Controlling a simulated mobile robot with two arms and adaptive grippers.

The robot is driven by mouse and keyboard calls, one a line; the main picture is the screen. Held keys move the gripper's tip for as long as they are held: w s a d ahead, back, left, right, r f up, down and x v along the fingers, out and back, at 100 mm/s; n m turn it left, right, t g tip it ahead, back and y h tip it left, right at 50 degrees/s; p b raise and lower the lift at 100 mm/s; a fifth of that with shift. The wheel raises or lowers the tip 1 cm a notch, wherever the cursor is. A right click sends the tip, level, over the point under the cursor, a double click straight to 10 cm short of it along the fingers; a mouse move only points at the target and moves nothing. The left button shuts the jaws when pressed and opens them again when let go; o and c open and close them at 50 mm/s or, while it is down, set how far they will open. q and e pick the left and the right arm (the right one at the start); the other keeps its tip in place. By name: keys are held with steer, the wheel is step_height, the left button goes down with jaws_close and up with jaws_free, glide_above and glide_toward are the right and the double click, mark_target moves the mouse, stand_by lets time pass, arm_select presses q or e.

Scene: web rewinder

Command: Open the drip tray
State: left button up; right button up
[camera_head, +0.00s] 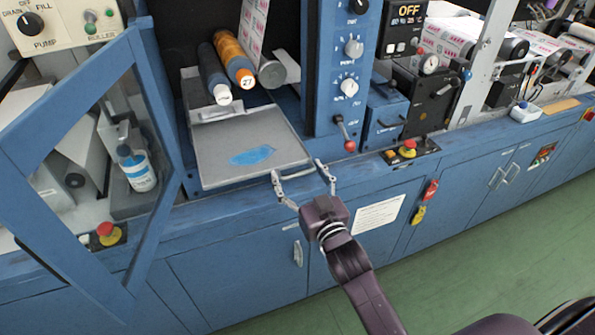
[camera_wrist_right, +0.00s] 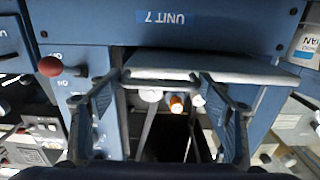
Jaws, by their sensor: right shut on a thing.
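The drip tray (camera_head: 220,165) is a flat grey tray with a raised rim and a blue ink patch, lying level in the bay under the rollers. Its front edge is at the front of the blue machine. My right gripper (camera_head: 298,172) is at the right part of that front edge. In the right wrist view, the fingers of my right gripper (camera_wrist_right: 162,80) stand apart with a narrow bar between them, at the pale edge of the tray (camera_wrist_right: 265,72); the fingers hide part of the contact. My left gripper is not in view.
An open blue framed door (camera_head: 150,165) stands at the left. Two rollers (camera_head: 232,60) lie above the tray. A red-knobbed lever (camera_head: 349,145) sticks out to the right of the tray.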

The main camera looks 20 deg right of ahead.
steer(key=o, duration=1.4)
steer(key=shift+d, duration=0.1)
steer(key=s, duration=1.2)
steer(key=shift+d, duration=0.2)
steer(key=s+a+f+g, duration=0.1)
steer(key=s+f+g, duration=0.2)
steer(key=f, duration=0.9)
steer(key=s+a+f+n+g, duration=0.1)
steer(key=s+f+g, duration=0.1)
steer(key=f, duration=1)
steer(key=s+f+g, duration=0.3)
steer(key=f, duration=0.9)
steer(key=s+f+g, duration=0.4)
steer(key=s+f, duration=0.9)
steer(key=f, duration=0.1)
steer(key=s+d+f+g, duration=0.1)
steer(key=s+f, duration=0.2)
steer(key=s, duration=0.3)
steer(key=s+d+f+g, duration=0.2)
steer(key=s+f, duration=0.1)
steer(key=s, duration=0.3)
steer(key=s+d+f+n+g, duration=0.1)
steer(key=s+d+f+g, duration=0.1)
steer(key=s, duration=0.4)
steer(key=shift+s+f+h, duration=0.25)
steer(key=shift+f+h, duration=0.05)
steer(key=shift+f, duration=0.2)
